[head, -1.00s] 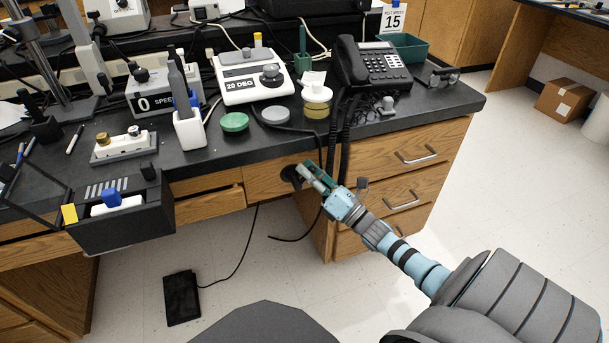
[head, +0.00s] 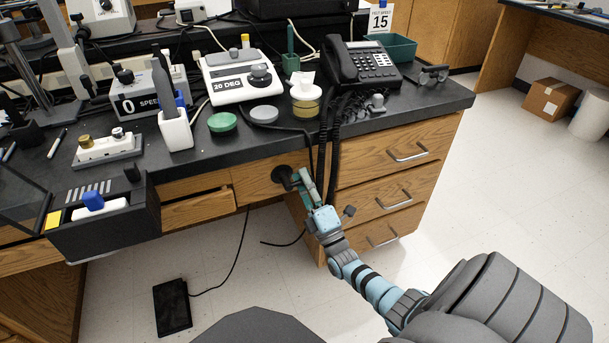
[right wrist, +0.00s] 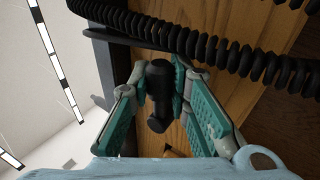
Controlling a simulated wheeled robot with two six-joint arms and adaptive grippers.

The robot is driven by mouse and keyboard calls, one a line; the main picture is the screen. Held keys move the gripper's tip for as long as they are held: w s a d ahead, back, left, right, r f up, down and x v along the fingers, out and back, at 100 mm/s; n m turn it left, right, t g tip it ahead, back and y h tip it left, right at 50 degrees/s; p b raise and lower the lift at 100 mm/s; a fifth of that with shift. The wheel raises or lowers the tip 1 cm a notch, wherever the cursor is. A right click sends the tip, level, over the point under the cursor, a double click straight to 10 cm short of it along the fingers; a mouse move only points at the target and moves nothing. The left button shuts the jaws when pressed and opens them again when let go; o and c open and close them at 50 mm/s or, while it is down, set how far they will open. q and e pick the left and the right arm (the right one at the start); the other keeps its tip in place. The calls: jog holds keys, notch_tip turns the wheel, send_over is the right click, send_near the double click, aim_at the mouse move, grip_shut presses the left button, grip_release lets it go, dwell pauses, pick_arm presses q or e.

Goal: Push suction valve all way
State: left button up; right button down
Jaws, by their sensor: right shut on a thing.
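The suction valve, a black knob with a handle (head: 282,174), sits on the wooden front panel under the bench's edge. My right gripper (head: 299,181) is at the valve, in front of the panel. In the right wrist view, the valve's black handle (right wrist: 158,90) stands between the two teal-padded fingers of the gripper (right wrist: 160,73), which is shut on it near the fingertips. The fingers hide part of the valve in the head view. My left gripper is in neither view.
Coiled black cords (head: 333,125) hang over the bench edge close to the right gripper; one crosses above it in the wrist view (right wrist: 200,45). Wooden drawers (head: 390,175) stand to the right. A black tablet (head: 172,307) lies on the floor, which is otherwise mostly clear.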

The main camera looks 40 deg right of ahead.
jog(key=shift+f+m, duration=0.15)
jog(key=shift+m, duration=0.25)
jog(key=c, duration=1.5)
grip_release()
jog(key=v, duration=1.2)
jog(key=shift+a, duration=0.1)
